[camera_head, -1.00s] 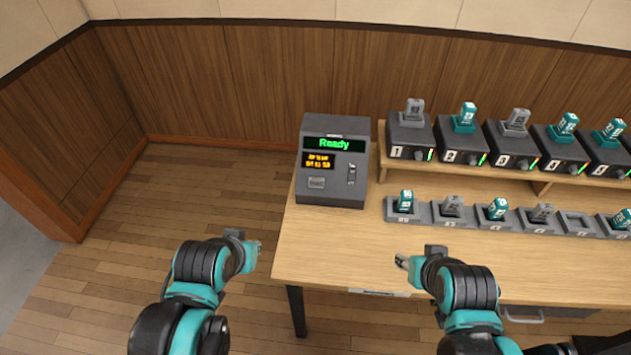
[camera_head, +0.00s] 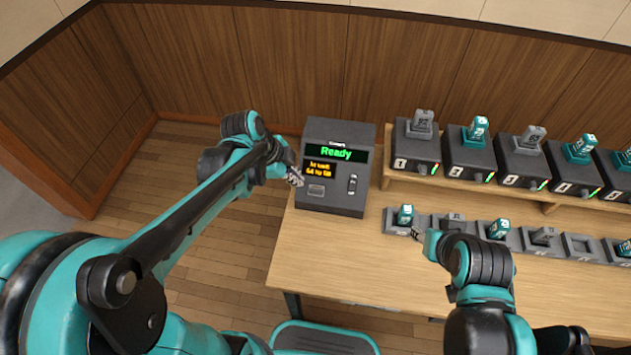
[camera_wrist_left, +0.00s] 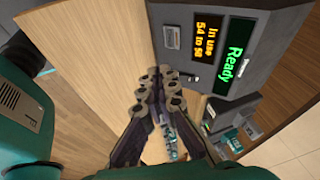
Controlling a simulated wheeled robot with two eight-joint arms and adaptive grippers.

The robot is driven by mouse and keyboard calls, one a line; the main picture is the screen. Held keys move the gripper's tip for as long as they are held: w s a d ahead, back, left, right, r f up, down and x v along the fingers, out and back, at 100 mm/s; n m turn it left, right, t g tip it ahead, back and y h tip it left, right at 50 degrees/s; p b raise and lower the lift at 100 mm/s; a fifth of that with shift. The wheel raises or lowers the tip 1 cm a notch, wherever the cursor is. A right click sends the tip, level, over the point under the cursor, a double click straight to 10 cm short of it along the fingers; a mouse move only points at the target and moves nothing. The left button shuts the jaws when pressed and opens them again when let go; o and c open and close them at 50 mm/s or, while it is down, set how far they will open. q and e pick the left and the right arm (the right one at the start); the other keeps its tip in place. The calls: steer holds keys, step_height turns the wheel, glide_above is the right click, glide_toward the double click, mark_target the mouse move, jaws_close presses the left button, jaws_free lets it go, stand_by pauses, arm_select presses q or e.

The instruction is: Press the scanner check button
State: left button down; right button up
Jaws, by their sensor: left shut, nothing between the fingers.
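The scanner (camera_head: 347,208) is a dark grey box on the table's left end, with a green "Ready" display and a smaller orange one. A light grey rectangular button (camera_head: 316,189) sits below the orange display; it also shows in the left wrist view (camera_wrist_left: 172,36). A narrow upright fitting (camera_head: 352,184) is to its right. My left gripper (camera_head: 295,178) is shut and empty, just left of the scanner, apart from the button. Its fingertips show in the left wrist view (camera_wrist_left: 160,78). My right gripper (camera_head: 416,234) hangs over the table near the front row; its jaws are too small to read.
A row of numbered dark modules (camera_head: 413,152) with grey and teal pieces stands on a raised shelf at right. A lower row of holders (camera_head: 395,228) lies in front, close to my right gripper. The table (camera_head: 330,260) is bare in front of the scanner.

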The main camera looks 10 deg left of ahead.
stand_by(0.3)
arm_select(q)
steer(key=b, duration=0.5)
glide_toward(316, 193)
step_height(316, 193, down, 4)
steer(key=s+d, duration=0.1)
steer(key=d, duration=0.1)
steer(key=shift+w+f+b, duration=0.45)
steer(key=shift+w+f, duration=0.1)
steer(key=shift+w, duration=0.3)
steer(key=shift+w+f, duration=0.3)
steer(key=shift+w, duration=0.15)
